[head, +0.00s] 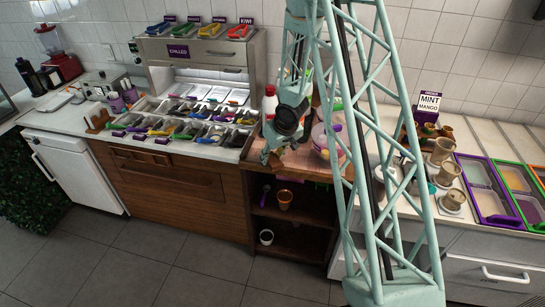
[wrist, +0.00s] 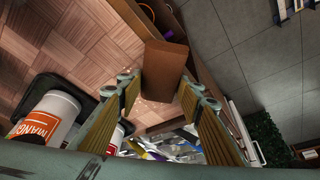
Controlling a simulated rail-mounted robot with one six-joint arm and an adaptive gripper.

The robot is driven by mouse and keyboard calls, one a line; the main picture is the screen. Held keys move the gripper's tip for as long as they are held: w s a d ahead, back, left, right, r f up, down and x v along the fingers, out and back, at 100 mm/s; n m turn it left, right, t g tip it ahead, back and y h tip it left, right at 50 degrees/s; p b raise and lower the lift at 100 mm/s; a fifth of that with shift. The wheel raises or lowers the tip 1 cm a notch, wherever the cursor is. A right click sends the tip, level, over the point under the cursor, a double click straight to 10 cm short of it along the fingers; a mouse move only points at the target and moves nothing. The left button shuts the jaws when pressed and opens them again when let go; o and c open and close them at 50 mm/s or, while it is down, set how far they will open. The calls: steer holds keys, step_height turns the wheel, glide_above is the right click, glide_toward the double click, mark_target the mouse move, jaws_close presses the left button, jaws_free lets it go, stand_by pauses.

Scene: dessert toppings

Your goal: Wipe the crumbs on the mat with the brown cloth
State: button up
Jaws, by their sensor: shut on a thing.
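My gripper (wrist: 160,88) is shut on the brown cloth (wrist: 165,68), a folded, block-like brown piece between its fingertips in the wrist view. The parquet-patterned brown mat (wrist: 75,40) lies below and to the left of the cloth. Whether the cloth touches the mat is unclear. A few pale specks, possibly crumbs, show close to the fingertips; I cannot make them out surely. In the head view, my gripper (head: 268,153) is low over the left part of the mat (head: 300,162), and the cloth cannot be made out there.
A mango-labelled container (wrist: 48,118) stands left of the gripper in the wrist view. A red-capped bottle (head: 270,102) and a clear tub (head: 322,142) stand around the mat. Topping trays (head: 190,128) are to the left. Open shelves (head: 288,215) lie below the counter edge.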

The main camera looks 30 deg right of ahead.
steer(key=shift+w+a+p, duration=0.3)
steer(key=shift+w+a, duration=0.3)
steer(key=shift+a, duration=0.25)
steer(key=shift+w+d, duration=0.15)
steer(key=shift+w+d+r+p, duration=0.2)
steer(key=shift+w+d+p, duration=0.75)
steer(key=shift+p, duration=1.35)
steer(key=shift+w+d+p, duration=0.15)
steer(key=shift+w+p, duration=0.15)
steer(key=shift+p, duration=0.1)
steer(key=shift+f, duration=0.1)
steer(key=shift+w+d+p, duration=0.2)
steer(key=shift+p, duration=0.4)
steer(key=shift+w+d+p, duration=0.65)
steer(key=shift+w+p, duration=0.15)
steer(key=shift+p, duration=0.75)
steer(key=shift+w+d+f+p, duration=0.1)
steer(key=shift+w+d+p, duration=0.2)
steer(key=shift+p, duration=0.4)
